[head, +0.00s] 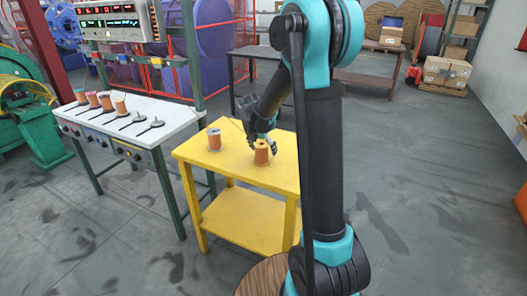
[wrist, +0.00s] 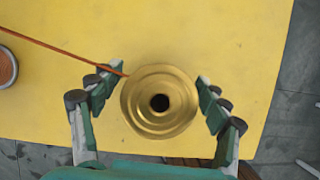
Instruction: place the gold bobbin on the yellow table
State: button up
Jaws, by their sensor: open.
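The gold bobbin (head: 261,152) stands upright on the yellow table (head: 238,167), near the middle of its top. In the wrist view the gold bobbin (wrist: 159,102) shows from above as a round gold flange with a dark centre hole. My gripper (head: 262,142) is at the bobbin. In the wrist view my gripper (wrist: 161,88) is open, with one finger on each side of the bobbin and a gap visible at both sides. A strand of orange wire runs from the bobbin's left side across the yellow table (wrist: 150,30).
Another bobbin (head: 214,138) with a grey flange stands on the yellow table to the left. A white bench (head: 150,108) at the left holds several bobbins and empty spindles. Red fencing and a dark table (head: 250,52) stand behind.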

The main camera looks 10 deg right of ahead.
jog(key=v, duration=1.1)
jog(key=shift+s, duration=0.15)
jog(key=s+d+f+m+y, duration=0.1)
jog(key=s+f+m, duration=0.3)
jog(key=s+m, duration=0.5)
jog(key=s+d+f+m+y, duration=0.1)
jog(key=s+d+f+m, duration=0.2)
jog(key=s+m, duration=0.6)
jog(key=s+d+f+m, duration=0.2)
jog(key=s+f+m, duration=0.4)
jog(key=s+m, duration=0.3)
jog(key=shift+f+m+t+y, duration=0.15)
jog(key=shift+m+t+y, duration=0.2)
jog(key=shift+m, duration=0.25)
